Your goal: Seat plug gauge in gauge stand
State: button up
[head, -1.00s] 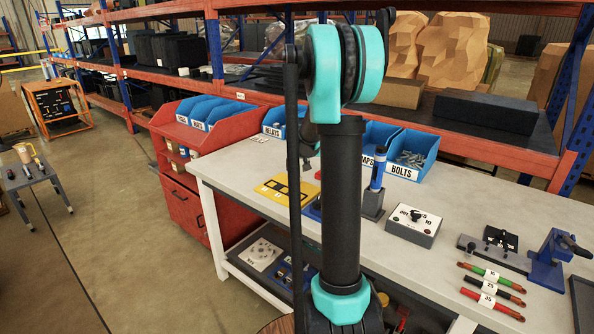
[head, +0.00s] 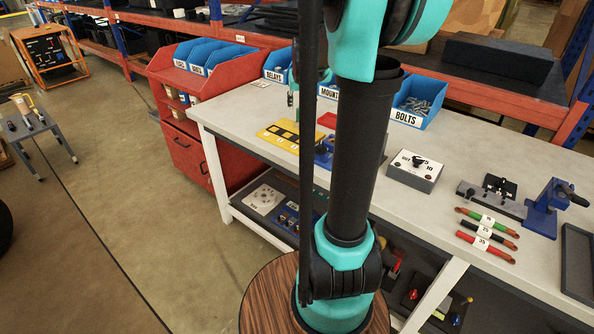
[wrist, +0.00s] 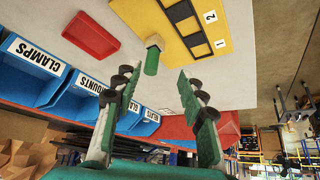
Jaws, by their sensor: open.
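My gripper (wrist: 158,82) is open in the wrist view, with nothing between its fingers. A small upright-looking green cylinder with a pale end (wrist: 152,58) shows just beyond the fingertips, beside the yellow board (wrist: 205,22); it may be the plug gauge, but I cannot tell for sure. It appears apart from both fingers. In the head view, my arm hides the bench around it. A blue fixture (head: 322,154) is partly visible beside my arm. I cannot clearly identify the gauge stand now.
A red tray (wrist: 90,36) lies near the yellow board. Blue bins (head: 416,100) line the bench's back. A grey dial box (head: 415,172), several labelled rods (head: 484,236) and a blue clamp-like tool (head: 546,206) stand to the right. Bare bench (head: 462,155) lies between.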

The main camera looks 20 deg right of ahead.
jog(key=s+a+f, duration=0.3)
jog(key=s+f, duration=0.2)
jog(key=s, duration=0.5)
jog(key=s+a+f+n+g, duration=0.1)
jog(key=s+a+f, duration=0.3)
jog(key=s, duration=0.6)
jog(key=s+a+f+n+g+y, duration=0.1)
jog(key=s+a+f, duration=0.3)
jog(key=s+f, duration=0.3)
jog(key=s, duration=0.2)
jog(key=shift+s, duration=0.4)
